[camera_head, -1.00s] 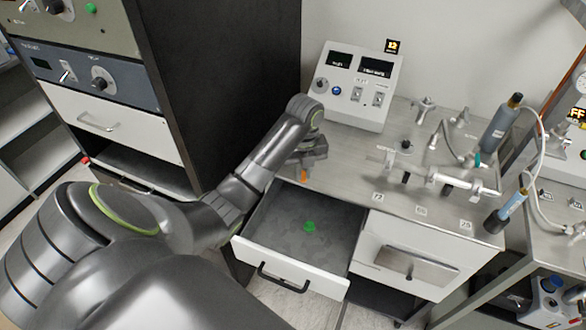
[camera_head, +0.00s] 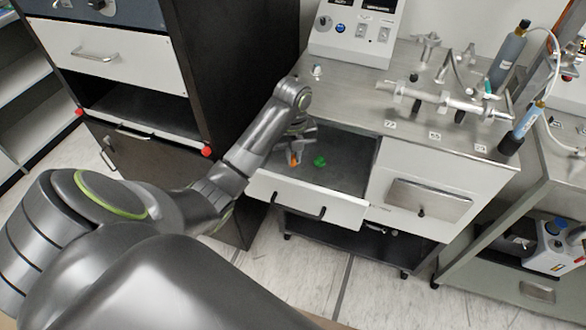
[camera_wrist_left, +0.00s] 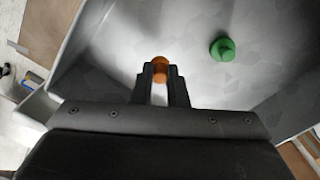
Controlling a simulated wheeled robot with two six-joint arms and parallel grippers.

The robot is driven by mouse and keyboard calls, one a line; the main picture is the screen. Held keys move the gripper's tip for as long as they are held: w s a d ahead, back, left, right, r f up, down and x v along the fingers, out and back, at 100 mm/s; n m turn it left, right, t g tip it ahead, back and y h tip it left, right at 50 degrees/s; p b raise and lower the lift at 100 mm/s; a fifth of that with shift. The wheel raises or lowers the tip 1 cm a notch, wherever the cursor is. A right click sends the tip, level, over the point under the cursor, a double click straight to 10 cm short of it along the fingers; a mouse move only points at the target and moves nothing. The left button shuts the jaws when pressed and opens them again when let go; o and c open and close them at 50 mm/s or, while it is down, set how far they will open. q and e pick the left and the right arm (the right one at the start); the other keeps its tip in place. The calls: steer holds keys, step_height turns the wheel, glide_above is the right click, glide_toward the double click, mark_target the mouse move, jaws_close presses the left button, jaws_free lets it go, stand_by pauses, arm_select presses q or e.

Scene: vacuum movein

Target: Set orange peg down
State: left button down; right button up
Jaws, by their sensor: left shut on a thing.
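The orange peg (camera_head: 294,160) is between the fingers of my left gripper (camera_head: 297,150), which is shut on it. The wrist view shows the orange peg (camera_wrist_left: 160,66) at the tips of the left gripper (camera_wrist_left: 160,78). The gripper is over the left part of the open drawer (camera_head: 345,165). A green peg (camera_head: 320,161) is in the drawer, to the right of the orange one and apart from it. It also shows in the wrist view (camera_wrist_left: 222,48). I cannot tell whether the orange peg touches the drawer floor. My right gripper is not in view.
The drawer's white front (camera_head: 310,205) has a dark handle. The metal bench top (camera_head: 350,95) above carries a meter box (camera_head: 355,35) and a glass and metal apparatus (camera_head: 430,95). A dark cabinet (camera_head: 225,80) stands close on the left.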

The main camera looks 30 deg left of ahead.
mark_target(293, 162)
arm_select(q)
steer(key=shift+f+b, duration=0.5)
steer(key=shift+f, duration=0.2)
step_height(293, 162, down, 2)
steer(key=shift+f, duration=0.4)
steer(key=c, duration=1.4)
jaws_free()
steer(key=shift+c, duration=0.2)
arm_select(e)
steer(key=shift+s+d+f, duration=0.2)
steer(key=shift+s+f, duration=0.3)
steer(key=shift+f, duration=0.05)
arm_select(q)
steer(key=shift+r, duration=0.1)
